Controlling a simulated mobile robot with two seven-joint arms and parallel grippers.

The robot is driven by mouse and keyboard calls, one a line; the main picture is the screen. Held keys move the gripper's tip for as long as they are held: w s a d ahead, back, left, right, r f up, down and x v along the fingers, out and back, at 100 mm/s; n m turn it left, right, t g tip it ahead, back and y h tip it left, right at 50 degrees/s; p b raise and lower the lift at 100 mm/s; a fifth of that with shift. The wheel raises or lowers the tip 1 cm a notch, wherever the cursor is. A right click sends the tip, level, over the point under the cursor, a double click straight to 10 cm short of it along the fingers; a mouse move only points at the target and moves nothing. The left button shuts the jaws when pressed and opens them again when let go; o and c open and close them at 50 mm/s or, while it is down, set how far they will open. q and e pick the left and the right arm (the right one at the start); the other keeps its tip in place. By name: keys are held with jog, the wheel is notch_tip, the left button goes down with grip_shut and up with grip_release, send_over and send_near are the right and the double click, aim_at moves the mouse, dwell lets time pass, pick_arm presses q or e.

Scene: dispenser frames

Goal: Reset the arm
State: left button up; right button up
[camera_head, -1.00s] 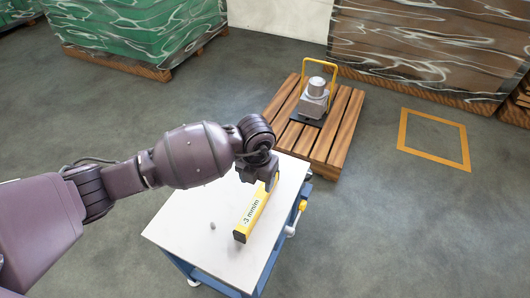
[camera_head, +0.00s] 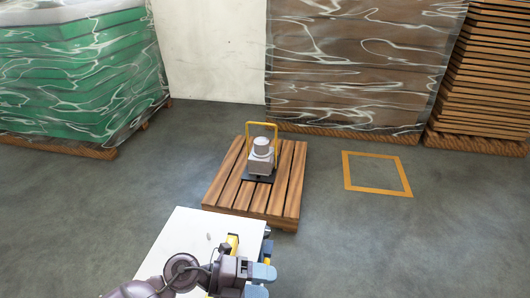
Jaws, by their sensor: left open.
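My left arm comes in from the bottom edge, low in the head view. Its left gripper (camera_head: 260,282) points right and is open, with its two bluish-grey fingers apart and nothing seen between them. It shows in front of the near right part of a white-topped table (camera_head: 183,233). The gap between the gripper and the tool is hard to judge. My right gripper is not in view.
A wooden pallet (camera_head: 223,188) behind the table carries a grey device (camera_head: 261,158) with a yellow handle. An orange square outline (camera_head: 378,190) marks the floor at right. Wrapped green (camera_head: 70,85) and brown (camera_head: 365,65) stacks stand behind. The floor between is clear.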

pick_arm(q)
jog(key=s+a+r+n+t+y+p, duration=0.1)
jog(key=a+r+n+t+y+p, duration=0.15)
jog(key=a+n+t, duration=0.65)
jog(key=a+r+n+t+y+p, duration=0.1)
jog(key=a+r+n+t+y, duration=0.2)
jog(key=n+t, duration=0.6)
jog(key=s+a+f+n+g+y+p, duration=0.2)
jog(key=s+a+f+n+g+y, duration=0.5)
jog(key=s+a+n, duration=0.7)
jog(key=shift+s+a+f+n+y+p, duration=0.35)
jog(key=shift+s+f+y, duration=0.6)
jog(key=shift+f+y, duration=0.6)
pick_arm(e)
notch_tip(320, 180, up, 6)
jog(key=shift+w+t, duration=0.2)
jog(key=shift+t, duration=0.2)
pick_arm(q)
jog(key=shift+d+f, duration=0.1)
jog(key=shift+f, duration=0.1)
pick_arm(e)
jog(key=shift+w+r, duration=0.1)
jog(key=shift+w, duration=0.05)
